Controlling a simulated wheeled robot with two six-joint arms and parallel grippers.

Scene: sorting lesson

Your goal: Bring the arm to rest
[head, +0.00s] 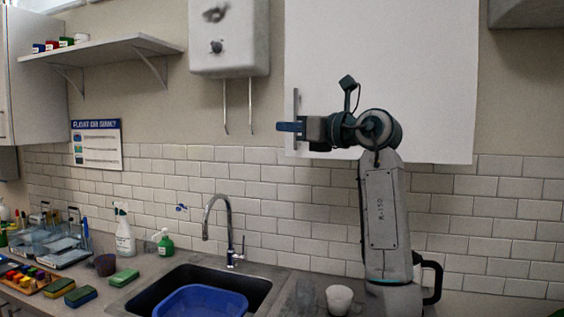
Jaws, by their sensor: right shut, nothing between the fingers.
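My right arm rises at the right of the head view, in front of the counter's right part and the tiled wall. Its gripper (290,127) points left, high above the sink, in front of the white cabinet door's lower left corner. The gripper is shut, with nothing held in it. Its fingers show beside the door's upright metal handle (295,105); I cannot tell whether they touch it. My left gripper is not in view.
A dark sink (262,287) holds a blue basin (203,301) below a curved tap (229,225). A white cup (339,298) stands near my arm's base. A white heater (229,40) hangs left of the gripper. Sponges, spray bottles and trays crowd the left counter.

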